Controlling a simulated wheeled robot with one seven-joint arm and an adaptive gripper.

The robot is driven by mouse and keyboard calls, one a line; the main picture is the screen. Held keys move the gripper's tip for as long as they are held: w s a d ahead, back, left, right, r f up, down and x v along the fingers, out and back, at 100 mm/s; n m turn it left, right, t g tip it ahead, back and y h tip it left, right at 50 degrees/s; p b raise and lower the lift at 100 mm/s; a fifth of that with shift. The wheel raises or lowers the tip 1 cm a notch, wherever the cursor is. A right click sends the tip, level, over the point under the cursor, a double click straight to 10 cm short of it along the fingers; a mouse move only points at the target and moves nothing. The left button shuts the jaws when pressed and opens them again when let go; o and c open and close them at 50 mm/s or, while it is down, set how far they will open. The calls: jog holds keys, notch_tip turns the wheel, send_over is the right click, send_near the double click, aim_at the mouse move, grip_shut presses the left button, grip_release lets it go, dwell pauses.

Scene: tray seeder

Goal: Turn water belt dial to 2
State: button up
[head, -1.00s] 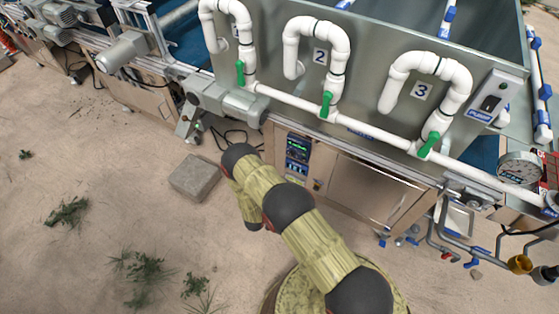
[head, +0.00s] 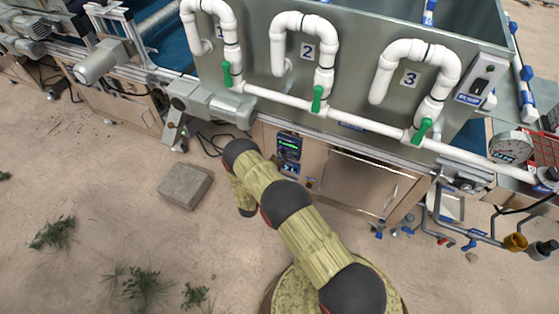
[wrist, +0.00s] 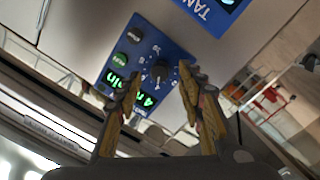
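A black round dial (wrist: 161,70) with white numbers around it sits on a blue control panel (wrist: 179,48) in the wrist view. Its pointer setting is too small to read. Contact with the dial cannot be told. In the head view a small control panel (head: 289,148) is on the machine front beside my arm; my fingers are hidden there.
Another blue panel (wrist: 208,10) lettered TANK is at the wrist view's top. White pipes with green valve handles (head: 317,98) run above the cabinet (head: 367,182) in the head view. A grey block (head: 186,185) lies on the sandy floor, left of my arm.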

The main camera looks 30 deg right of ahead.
jog(key=shift+x, duration=0.85)
jog(key=shift+c, duration=1.4)
grip_shut()
